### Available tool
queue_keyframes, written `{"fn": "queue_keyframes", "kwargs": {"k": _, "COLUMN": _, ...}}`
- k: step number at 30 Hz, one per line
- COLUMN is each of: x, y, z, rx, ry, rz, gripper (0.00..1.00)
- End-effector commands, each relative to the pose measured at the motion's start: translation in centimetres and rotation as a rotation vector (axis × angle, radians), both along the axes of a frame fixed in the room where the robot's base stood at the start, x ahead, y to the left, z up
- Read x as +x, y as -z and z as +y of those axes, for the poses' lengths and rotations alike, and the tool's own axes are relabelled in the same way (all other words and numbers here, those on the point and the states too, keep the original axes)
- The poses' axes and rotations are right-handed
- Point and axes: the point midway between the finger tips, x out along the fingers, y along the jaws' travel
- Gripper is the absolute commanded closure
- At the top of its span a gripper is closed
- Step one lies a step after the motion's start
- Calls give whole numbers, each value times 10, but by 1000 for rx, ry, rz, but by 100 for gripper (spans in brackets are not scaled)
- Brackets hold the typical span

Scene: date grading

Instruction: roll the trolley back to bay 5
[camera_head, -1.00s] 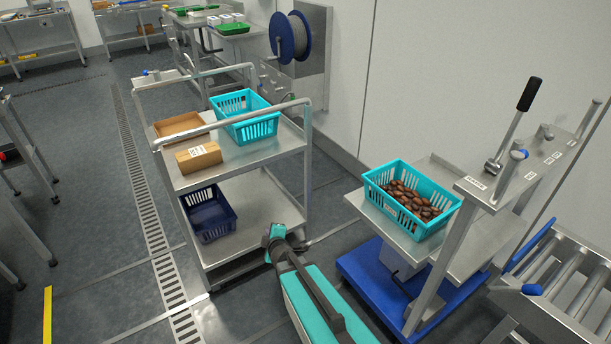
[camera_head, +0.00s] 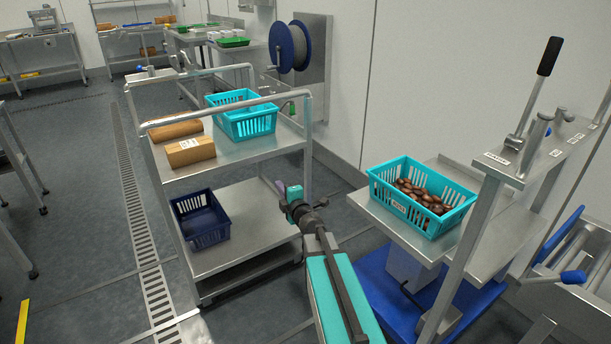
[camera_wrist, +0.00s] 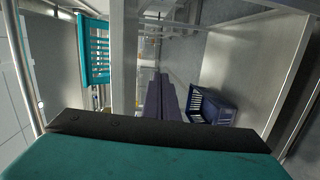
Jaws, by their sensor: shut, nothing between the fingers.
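The trolley (camera_head: 240,153) is a two-shelf steel cart standing left of centre, with tubular rails on top. Its upper shelf holds a turquoise basket (camera_head: 247,122), a brown box (camera_head: 190,151) and a brown tray (camera_head: 176,129). A navy basket (camera_head: 201,222) sits on its lower shelf. My gripper (camera_wrist: 167,97) is shut and empty, by the trolley's near right side, between shelf heights. In the wrist view the navy basket (camera_wrist: 213,106) is beyond it to the right, the turquoise basket (camera_wrist: 95,52) to the left. I cannot tell whether it touches the trolley. No bay number is readable.
A turquoise basket of dates (camera_head: 421,198) stands on a steel stand with a blue base (camera_head: 375,290) and lever (camera_head: 530,90), close right of my arm. A hose reel (camera_head: 292,46) hangs on the wall. Floor left of the drain (camera_head: 150,270) is open.

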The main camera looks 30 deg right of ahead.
Motion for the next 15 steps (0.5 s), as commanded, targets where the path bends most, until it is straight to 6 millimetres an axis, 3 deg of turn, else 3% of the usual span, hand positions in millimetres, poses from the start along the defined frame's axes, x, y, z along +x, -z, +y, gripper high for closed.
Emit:
{"fn": "queue_keyframes", "kwargs": {"k": 6, "x": -2, "y": -4, "z": -40, "rx": -30, "ry": 46, "rz": -52, "gripper": 100}}
{"fn": "queue_keyframes", "kwargs": {"k": 15, "x": -12, "y": -10, "z": -81, "rx": -50, "ry": 97, "rz": -99, "gripper": 100}}
